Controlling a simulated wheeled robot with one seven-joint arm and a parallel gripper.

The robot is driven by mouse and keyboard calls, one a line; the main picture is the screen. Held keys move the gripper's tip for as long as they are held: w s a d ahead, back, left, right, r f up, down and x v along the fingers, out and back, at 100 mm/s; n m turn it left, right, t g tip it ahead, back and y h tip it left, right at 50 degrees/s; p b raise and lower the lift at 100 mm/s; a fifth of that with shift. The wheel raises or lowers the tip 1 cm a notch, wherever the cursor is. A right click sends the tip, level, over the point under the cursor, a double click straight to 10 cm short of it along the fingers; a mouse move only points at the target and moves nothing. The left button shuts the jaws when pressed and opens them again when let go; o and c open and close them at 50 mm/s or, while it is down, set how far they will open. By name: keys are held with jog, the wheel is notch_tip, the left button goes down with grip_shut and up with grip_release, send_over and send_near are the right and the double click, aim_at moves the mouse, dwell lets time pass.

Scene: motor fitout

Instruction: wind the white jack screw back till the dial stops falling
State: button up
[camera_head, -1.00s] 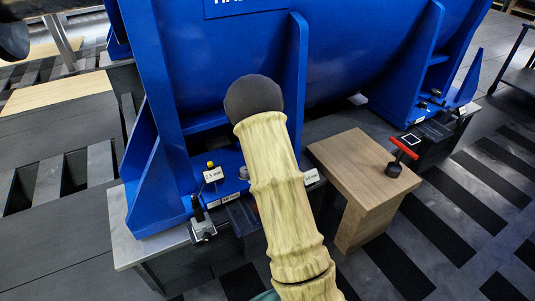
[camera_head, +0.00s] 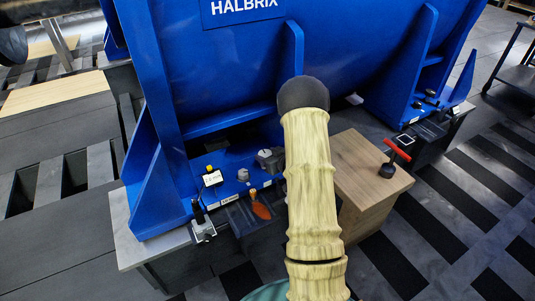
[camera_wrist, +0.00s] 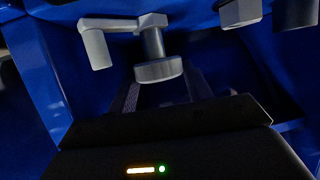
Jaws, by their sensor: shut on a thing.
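In the wrist view a pale grey-white crank-shaped screw (camera_wrist: 158,68), which I take for the jack screw, has a side arm with a downward peg at left. My gripper (camera_wrist: 162,88) has its dark fingers on either side of the screw's round end and is shut on it. In the head view my arm hides the gripper and this screw. A small gauge-like part with a yellow top and a white card (camera_head: 213,178) stands at the motor's foot. The card's reading is too small to tell, and no dial face is legible.
The blue motor housing (camera_head: 240,60) rises close behind my arm. A black-handled clamp (camera_head: 200,218), an orange piece (camera_head: 261,210) and a grey knob (camera_head: 268,158) sit along the foot.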

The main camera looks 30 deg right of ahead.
jog(key=o, duration=1)
jog(key=p+v, duration=0.6)
jog(key=v, duration=1.1)
jog(key=shift+s+d, duration=0.15)
jog(key=shift+s, duration=0.05)
